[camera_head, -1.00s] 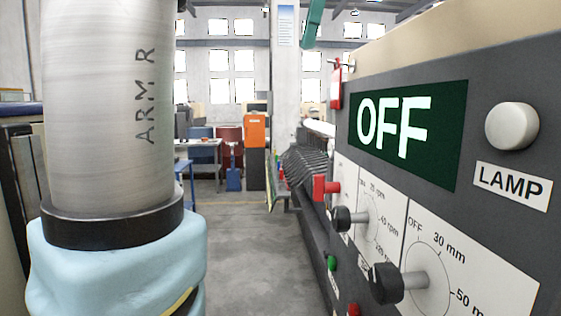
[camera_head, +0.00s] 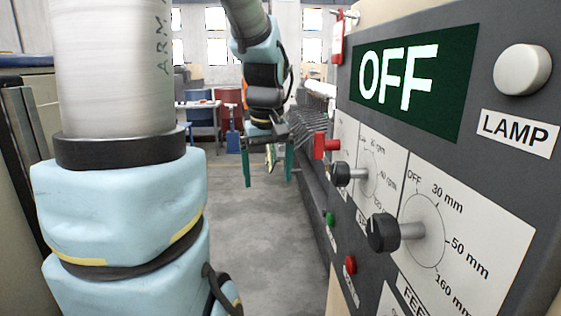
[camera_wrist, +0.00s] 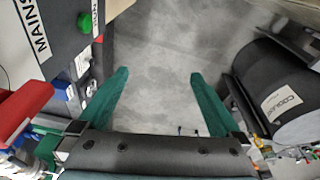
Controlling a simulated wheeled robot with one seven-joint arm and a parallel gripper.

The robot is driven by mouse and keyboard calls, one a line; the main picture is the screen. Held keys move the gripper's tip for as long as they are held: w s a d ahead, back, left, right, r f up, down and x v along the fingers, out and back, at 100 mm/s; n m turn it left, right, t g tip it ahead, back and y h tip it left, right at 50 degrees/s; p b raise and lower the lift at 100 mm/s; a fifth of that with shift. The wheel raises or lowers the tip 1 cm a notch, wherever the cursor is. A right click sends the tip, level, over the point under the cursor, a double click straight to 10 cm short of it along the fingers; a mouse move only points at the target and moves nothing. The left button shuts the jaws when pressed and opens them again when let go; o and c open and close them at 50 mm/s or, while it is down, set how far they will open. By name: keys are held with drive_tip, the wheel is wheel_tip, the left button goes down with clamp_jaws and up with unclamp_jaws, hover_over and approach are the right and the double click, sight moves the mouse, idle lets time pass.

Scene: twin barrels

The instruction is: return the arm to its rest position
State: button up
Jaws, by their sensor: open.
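My gripper (camera_head: 267,167) hangs from my arm in the middle of the head view, its two green fingers pointing down over the aisle floor. In the wrist view my gripper (camera_wrist: 158,95) shows both green fingers wide apart with only grey floor between them. It is open and empty. A large link of my arm, marked "ARM", fills the left of the head view. In the head view my gripper appears left of the control panel (camera_head: 470,215), apart from its knobs.
The panel holds an "OFF" display (camera_head: 412,80), a lamp button (camera_head: 522,70), a black knob (camera_head: 384,233) and a red switch (camera_head: 326,146). The wrist view shows a dark "COOLANT" cylinder (camera_wrist: 285,95) at right and a green button (camera_wrist: 84,22) at upper left. The aisle floor (camera_head: 265,260) is clear.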

drive_tip(key=s+a+f+m+b, duration=0.2)
drive_tip(key=s+f, duration=0.1)
drive_tip(key=f, duration=0.5)
drive_tip(key=s+a+f+m+b, duration=0.2)
drive_tip(key=s+f+b, duration=0.1)
drive_tip(key=f, duration=0.5)
drive_tip(key=shift+s+g+b, duration=0.3)
drive_tip(key=shift+s, duration=0.45)
drive_tip(key=shift+r, duration=0.1)
idle(1.5)
